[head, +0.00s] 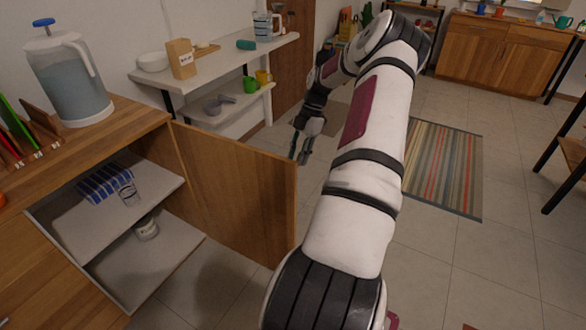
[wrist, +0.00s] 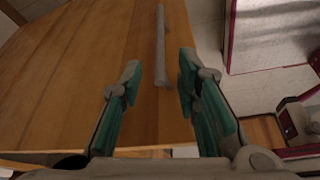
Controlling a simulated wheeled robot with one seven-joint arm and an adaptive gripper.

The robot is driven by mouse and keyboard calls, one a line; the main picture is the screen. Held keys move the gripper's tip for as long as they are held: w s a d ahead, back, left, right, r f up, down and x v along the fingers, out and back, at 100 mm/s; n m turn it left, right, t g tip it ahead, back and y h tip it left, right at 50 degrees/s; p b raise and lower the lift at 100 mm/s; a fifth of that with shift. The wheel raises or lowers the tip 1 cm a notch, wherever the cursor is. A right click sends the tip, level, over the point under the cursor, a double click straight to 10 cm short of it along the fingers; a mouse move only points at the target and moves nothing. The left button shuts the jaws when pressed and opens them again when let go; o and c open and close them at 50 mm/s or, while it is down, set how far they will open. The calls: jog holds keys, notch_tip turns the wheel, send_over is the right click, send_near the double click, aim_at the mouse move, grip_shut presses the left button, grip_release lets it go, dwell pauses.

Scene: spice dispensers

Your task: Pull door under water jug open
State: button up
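The water jug (head: 70,75), clear with a white handle and blue knob, stands on the wooden counter at the left. Below it the wooden door (head: 235,190) stands swung wide out from the cabinet, with its inside face showing and the shelves exposed. My gripper (head: 303,150) is just past the door's free edge, on its outer side. In the wrist view my gripper (wrist: 158,65) is open, with its teal-padded fingers apart. The grey bar handle (wrist: 161,45) on the door's outer face (wrist: 80,70) lies between and ahead of the fingertips, with gaps on both sides.
The open cabinet holds a blue-striped item (head: 103,184), a glass (head: 129,192) and a jar (head: 146,229). A white shelf unit (head: 215,62) with mugs and a box stands behind the door. Tiled floor and a striped rug (head: 442,165) lie clear to the right.

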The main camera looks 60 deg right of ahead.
jog(key=v, duration=0.5)
dwell(0.5)
jog(key=w+a+r+m+g+h+p, duration=0.1)
jog(key=w+a+r+m+h+p, duration=0.15)
jog(key=a+r, duration=1.05)
jog(key=w+a+r+m+g+h+p, duration=0.1)
jog(key=w+a+r+m+h+p, duration=0.15)
jog(key=a+r, duration=1.05)
jog(key=s+a+r+m+t+p, duration=0.15)
jog(key=s+a+r, duration=0.25)
jog(key=a, duration=0.4)
jog(key=s+a+r+m+t+p, duration=0.1)
jog(key=s+a+r+m+p, duration=0.2)
jog(key=a, duration=0.4)
jog(key=s+a+m+t+p, duration=0.1)
jog(key=s+a+m+t, duration=0.1)
jog(key=s+a+m, duration=0.3)
jog(key=s+a+r, duration=0.1)
jog(key=s+a, duration=0.2)
jog(key=s, duration=0.4)
jog(key=shift+s+y, duration=0.4)
